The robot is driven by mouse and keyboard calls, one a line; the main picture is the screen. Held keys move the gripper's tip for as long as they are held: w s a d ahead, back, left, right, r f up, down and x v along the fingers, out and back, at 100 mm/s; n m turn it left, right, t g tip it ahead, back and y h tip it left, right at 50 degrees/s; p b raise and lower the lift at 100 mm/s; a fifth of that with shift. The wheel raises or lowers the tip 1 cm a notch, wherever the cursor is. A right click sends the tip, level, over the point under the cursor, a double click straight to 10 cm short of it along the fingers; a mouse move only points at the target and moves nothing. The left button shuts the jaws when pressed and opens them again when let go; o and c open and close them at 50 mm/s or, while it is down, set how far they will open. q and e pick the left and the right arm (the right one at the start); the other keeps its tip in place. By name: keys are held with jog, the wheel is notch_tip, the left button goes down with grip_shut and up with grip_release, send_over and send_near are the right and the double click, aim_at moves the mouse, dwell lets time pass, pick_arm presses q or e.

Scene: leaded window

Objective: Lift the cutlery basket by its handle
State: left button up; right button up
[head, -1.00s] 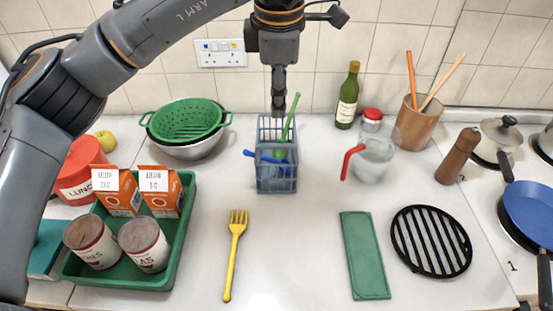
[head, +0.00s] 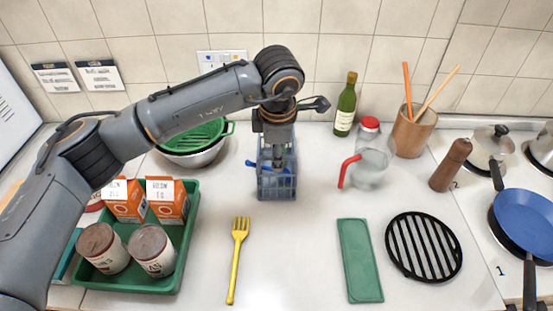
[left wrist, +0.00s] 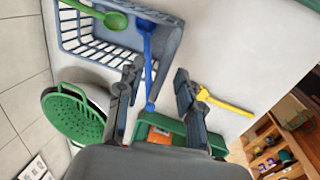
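The blue-grey cutlery basket (head: 277,186) stands on the counter near the back wall. My left gripper (head: 278,162) is over it, low, and hides its upper part and handle in the head view. In the left wrist view the basket (left wrist: 90,42) fills the upper left, with a green spoon (left wrist: 112,19) and a blue utensil (left wrist: 148,48) in it. The fingers of my left gripper (left wrist: 156,80) are spread apart there. The blue utensil's handle passes across the gap in that view; I cannot tell whether it is between the fingers. My right gripper is not in view.
A green colander (head: 195,137) in a metal bowl stands left of the basket. A glass jug (head: 370,168) with a red handle and a wine bottle (head: 345,105) stand to the right. A yellow fork (head: 237,260) lies in front. Counter around the fork is clear.

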pick_arm(q)
grip_shut()
dwell(0.5)
